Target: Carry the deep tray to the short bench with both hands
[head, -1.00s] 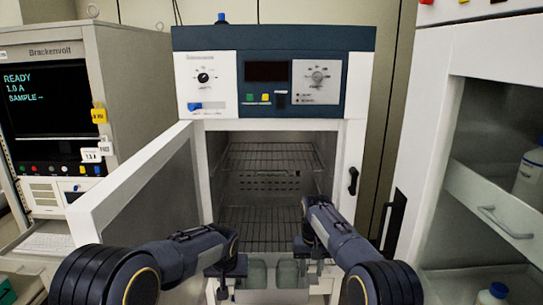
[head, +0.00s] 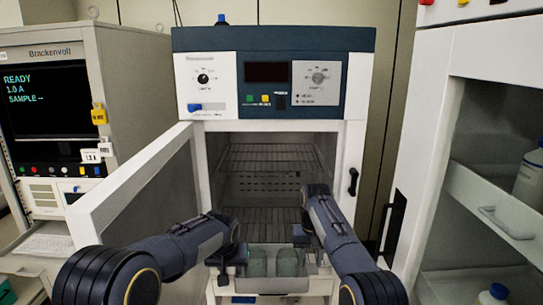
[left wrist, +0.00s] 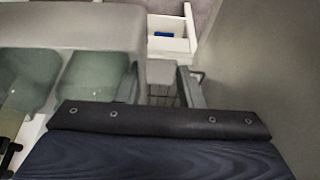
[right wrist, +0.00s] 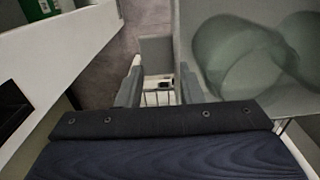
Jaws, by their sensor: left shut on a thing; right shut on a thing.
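The deep tray (head: 274,284) is a grey, see-through tray at the bottom middle of the head view, in front of the open dryer chamber. Two greenish rounded vessels (head: 287,263) stand in it; they also show in the left wrist view (left wrist: 95,80). My left gripper (head: 224,271) is shut on the tray's left end. My right gripper (head: 303,238) is shut on its right end. Both wrist views show a grey piece between the fingers. The arms hide parts of the tray. I cannot identify the short bench in these views.
The dryer (head: 275,45) stands straight ahead, with wire racks (head: 268,157) inside. Its open door (head: 135,190) juts toward me on the left. A white cabinet (head: 470,110) with a shelf and bottles stands close on the right. An instrument rack (head: 130,100) stands on the left.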

